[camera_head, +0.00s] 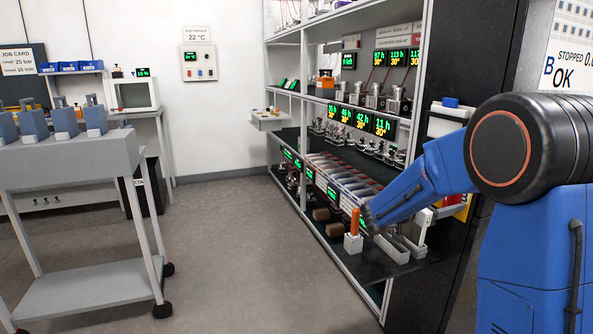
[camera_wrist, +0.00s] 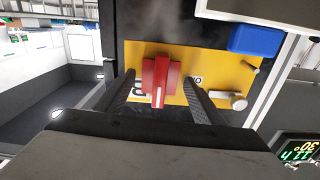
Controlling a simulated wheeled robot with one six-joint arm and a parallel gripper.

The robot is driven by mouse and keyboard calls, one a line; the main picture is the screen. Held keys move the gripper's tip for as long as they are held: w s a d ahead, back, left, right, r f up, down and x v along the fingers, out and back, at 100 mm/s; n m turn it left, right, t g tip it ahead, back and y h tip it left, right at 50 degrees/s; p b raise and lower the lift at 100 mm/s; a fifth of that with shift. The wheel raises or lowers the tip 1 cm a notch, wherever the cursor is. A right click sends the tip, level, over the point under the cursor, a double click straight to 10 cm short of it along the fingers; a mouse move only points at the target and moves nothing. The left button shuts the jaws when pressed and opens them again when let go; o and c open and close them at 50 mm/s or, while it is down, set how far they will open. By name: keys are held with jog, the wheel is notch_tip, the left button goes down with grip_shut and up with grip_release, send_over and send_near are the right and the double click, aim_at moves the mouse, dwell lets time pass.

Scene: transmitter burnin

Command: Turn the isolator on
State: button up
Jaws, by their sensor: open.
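The isolator shows in the wrist view as a red rotary handle (camera_wrist: 160,78) on a yellow plate (camera_wrist: 205,56). Its raised bar runs roughly up and down in the picture. Some lettering beside it is partly hidden and appears sideways or upside down. My gripper (camera_wrist: 158,84) is open, with one dark finger to each side of the red handle. The fingers look close to the plate; I cannot tell whether either touches the handle.
A lit green display (camera_wrist: 299,150) is at lower right. The rack (camera_head: 330,160) holds several devices and displays; an orange-handled item (camera_head: 354,232) stands on its lower shelf. Open floor (camera_head: 225,230) lies left.

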jog(key=shift+v, duration=2.75)
jog(key=s+d+f+n+g+y, duration=0.1)
jog(key=s+f+n+g+y, duration=0.2)
jog(key=s, duration=0.9)
jog(key=s+d+n+g+y, duration=0.2)
jog(key=s+y, duration=0.2)
jog(key=s, duration=0.8)
jog(key=s+a+f+n+t+y, duration=0.1)
jog(key=s+a+f+n+y, duration=0.1)
jog(key=s+a+n+y, duration=0.2)
jog(key=s+a+f+n+t+y, duration=0.2)
jog(key=s+a+n+y, duration=0.3)
jog(key=s+a, duration=0.6)
jog(key=shift+s+f+n+t+y, duration=0.3)
jog(key=shift+s+f+y, duration=0.1)
jog(key=shift+s+y, duration=0.1)
